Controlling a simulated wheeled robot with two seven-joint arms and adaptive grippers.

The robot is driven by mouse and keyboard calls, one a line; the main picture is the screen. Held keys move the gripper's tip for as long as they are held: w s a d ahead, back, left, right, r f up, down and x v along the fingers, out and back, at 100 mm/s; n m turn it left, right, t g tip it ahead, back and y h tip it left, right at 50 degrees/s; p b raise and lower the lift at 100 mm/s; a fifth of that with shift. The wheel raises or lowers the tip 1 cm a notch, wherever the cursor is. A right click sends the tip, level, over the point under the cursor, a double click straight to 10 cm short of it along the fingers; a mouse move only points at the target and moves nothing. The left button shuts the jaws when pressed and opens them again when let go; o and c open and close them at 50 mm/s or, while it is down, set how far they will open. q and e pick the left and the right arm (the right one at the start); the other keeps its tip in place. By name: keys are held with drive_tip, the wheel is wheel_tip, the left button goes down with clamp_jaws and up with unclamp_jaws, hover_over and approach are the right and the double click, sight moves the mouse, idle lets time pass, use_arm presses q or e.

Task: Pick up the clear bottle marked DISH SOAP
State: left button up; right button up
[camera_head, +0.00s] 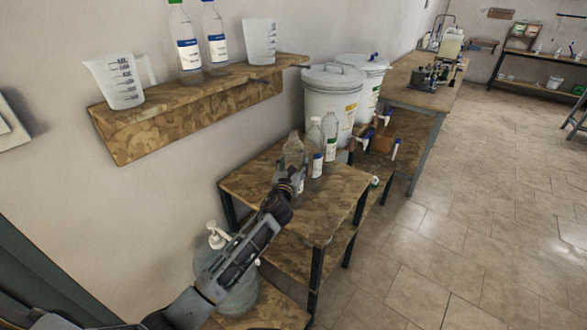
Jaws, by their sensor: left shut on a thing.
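Several clear bottles stand close together on the small wood-topped table (240,187). The leftmost clear bottle (294,148) is partly hidden by my left gripper (291,180), which is shut on it low down. This bottle looks upright, and I cannot tell whether its base is off the table top. Just right of it stand a clear bottle with a white cap and blue label (316,150) and a clear bottle with a green label (330,137). The lettering is too small to read, so I cannot tell which is marked DISH SOAP. My right gripper is not in view.
Two white lidded drums (331,92) (366,78) with taps stand behind the bottles. A wall shelf (200,97) holds measuring jugs and bottles. A big pump bottle (236,292) stands below my left arm. The tiled floor at right is clear.

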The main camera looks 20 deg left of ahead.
sight(292, 143)
use_arm(q)
drive_tip(key=shift+r, duration=0.45)
wheel_tip(292, 143, up, 3)
drive_tip(key=shift+r+p, duration=0.1)
drive_tip(key=shift+p, duration=0.4)
wheel_tip(292, 143, up, 4)
drive_tip(key=shift+r+p, duration=0.2)
drive_tip(key=shift+p, duration=0.15)
drive_tip(key=shift+r, duration=0.5)
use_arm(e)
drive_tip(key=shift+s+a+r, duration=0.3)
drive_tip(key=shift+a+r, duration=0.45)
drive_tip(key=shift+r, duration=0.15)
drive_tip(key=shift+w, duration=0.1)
